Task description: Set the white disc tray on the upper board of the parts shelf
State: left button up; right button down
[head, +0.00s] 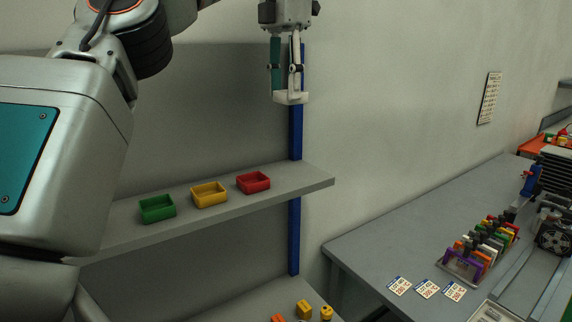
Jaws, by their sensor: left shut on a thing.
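My left gripper (286,88) hangs down at the top middle of the head view. It is shut on a small white piece, which I take to be the white disc tray (291,98); only a little of it shows at the fingertips. The tray is held in the air, apart from the grey upper board (295,184) of the parts shelf, and appears above it in the picture. Its exact distance from the wall and the board is hard to tell. My right gripper is not in view.
Green (157,208), yellow (209,194) and red (253,182) bins stand on the upper board. Its right end is bare. A blue upright (295,135) runs behind. Small yellow parts (304,309) lie on the lower board. A grey bench (400,240) with coloured clamps (485,246) stands right.

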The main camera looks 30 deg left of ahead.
pick_arm(q)
notch_tip(320, 180, down, 13)
jog(key=shift+r, duration=0.1)
jog(key=shift+f, duration=2.35)
jog(key=shift+f, duration=0.1)
jog(key=o, duration=1)
jog(key=shift+c, duration=0.2)
notch_tip(320, 180, up, 12)
